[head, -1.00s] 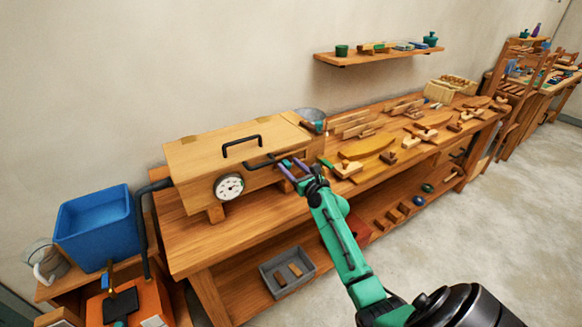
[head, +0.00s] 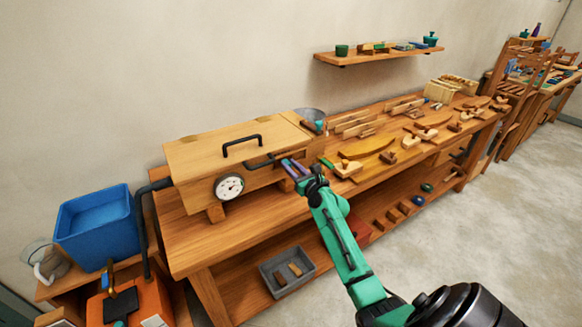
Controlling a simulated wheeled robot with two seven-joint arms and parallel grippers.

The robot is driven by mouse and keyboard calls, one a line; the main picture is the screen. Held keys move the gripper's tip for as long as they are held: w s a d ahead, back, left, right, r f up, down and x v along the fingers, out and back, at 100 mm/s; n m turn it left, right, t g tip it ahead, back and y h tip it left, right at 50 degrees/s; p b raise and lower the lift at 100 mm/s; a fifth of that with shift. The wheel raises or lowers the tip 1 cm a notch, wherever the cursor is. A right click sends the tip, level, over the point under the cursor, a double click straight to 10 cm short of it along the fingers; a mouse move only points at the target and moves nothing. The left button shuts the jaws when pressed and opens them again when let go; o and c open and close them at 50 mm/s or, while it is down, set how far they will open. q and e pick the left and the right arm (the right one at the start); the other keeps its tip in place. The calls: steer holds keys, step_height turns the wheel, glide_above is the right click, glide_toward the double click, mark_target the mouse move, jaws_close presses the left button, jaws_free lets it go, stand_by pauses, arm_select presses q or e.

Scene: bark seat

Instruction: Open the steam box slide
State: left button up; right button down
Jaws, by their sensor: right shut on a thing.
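The wooden steam box (head: 215,158) stands on the left end of the workbench. A black handle (head: 242,144) is on its lid, and a round dial gauge (head: 229,187) is on its front. A second black bar handle, the slide handle (head: 260,162), is on the front right of the box. My right gripper (head: 288,165), with purple fingers, is at the right end of this handle and is shut on it. The fingers hide the held part, and the slide itself is hard to make out. My left gripper is not in view.
The workbench (head: 245,219) holds several wooden pieces and tools to the right of the box. A blue tub (head: 95,228) stands at the left with a black hose beside it. A grey tray (head: 288,272) lies on the lower shelf. Open floor is at the right.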

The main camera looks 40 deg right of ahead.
stand_by(0.7)
steer(key=shift+d+f, duration=0.1)
steer(key=shift+d, duration=0.1)
steer(key=d+b, duration=0.1)
steer(key=d, duration=0.1)
steer(key=d+b, duration=0.1)
steer(key=d, duration=0.2)
steer(key=shift+s+b, duration=0.2)
steer(key=shift+b, duration=0.15)
steer(key=shift+a, duration=0.1)
steer(key=c, duration=0.9)
jaws_free()
steer(key=shift+o, duration=1.1)
steer(key=shift+d, duration=0.2)
